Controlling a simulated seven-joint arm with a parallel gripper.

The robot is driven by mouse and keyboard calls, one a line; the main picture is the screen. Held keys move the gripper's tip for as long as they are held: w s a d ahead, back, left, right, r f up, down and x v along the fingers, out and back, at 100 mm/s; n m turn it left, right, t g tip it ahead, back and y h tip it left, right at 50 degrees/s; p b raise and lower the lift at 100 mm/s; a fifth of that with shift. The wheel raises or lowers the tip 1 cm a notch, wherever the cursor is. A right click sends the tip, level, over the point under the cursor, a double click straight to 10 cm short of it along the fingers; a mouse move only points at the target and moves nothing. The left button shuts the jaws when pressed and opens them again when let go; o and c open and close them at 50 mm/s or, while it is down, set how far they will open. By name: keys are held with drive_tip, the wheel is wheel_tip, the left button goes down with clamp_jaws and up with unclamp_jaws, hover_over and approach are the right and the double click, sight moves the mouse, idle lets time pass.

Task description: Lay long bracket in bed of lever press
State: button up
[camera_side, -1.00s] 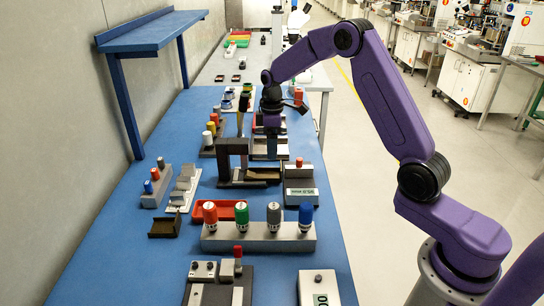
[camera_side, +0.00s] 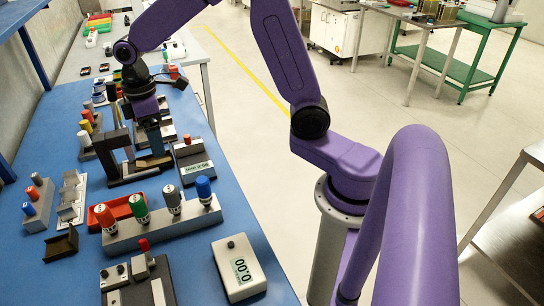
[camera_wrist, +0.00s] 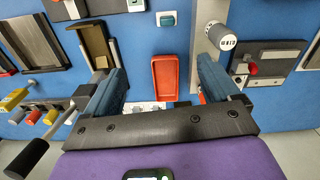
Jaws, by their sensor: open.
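The lever press (camera_side: 114,157) is a dark arch-shaped frame on a base, in the middle of the blue table in the side view. A brown channel-like piece (camera_side: 152,162) lies low at its right; I cannot tell whether this is the long bracket or part of the bed. My gripper (camera_side: 153,142) points down just behind and above that piece. In the wrist view my blue fingers (camera_wrist: 160,85) are wide apart with nothing held between them. A brown channel-shaped piece (camera_wrist: 97,42) shows beyond the left finger; I cannot tell for certain what it is.
A red tray (camera_wrist: 163,75) shows between the fingers in the wrist view. In the side view, a grey rack (camera_side: 160,228) with coloured knobs, a white display box (camera_side: 238,268) and a small dark tray (camera_side: 62,244) stand nearer the camera.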

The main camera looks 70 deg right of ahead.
drive_tip(key=s+d+n, duration=0.1)
drive_tip(key=s+n, duration=0.1)
drive_tip(key=s, duration=2.7)
drive_tip(key=shift+r, duration=0.35)
drive_tip(key=shift+o, duration=0.4)
drive_tip(key=shift+d, duration=0.1)
drive_tip(key=w+a+f+m, duration=0.1)
drive_tip(key=w+m, duration=0.9)
drive_tip(key=w, duration=0.1)
drive_tip(key=w+a+f+m, duration=0.1)
drive_tip(key=w+f+m, duration=0.1)
drive_tip(key=w+m, duration=0.85)
drive_tip(key=w+d+f+m, duration=0.2)
drive_tip(key=w+d+m, duration=0.2)
drive_tip(key=w+m, duration=0.1)
drive_tip(key=w+d+f+m, duration=0.3)
drive_tip(key=w+d+m, duration=0.2)
drive_tip(key=w+m, duration=0.1)
drive_tip(key=w+d+f+m, duration=0.3)
drive_tip(key=w+d+m, duration=0.1)
drive_tip(key=m, duration=0.3)
drive_tip(key=shift+w+d+f+m, duration=0.25)
drive_tip(key=shift+w+d+m, duration=0.15)
drive_tip(key=shift+w, duration=0.3)
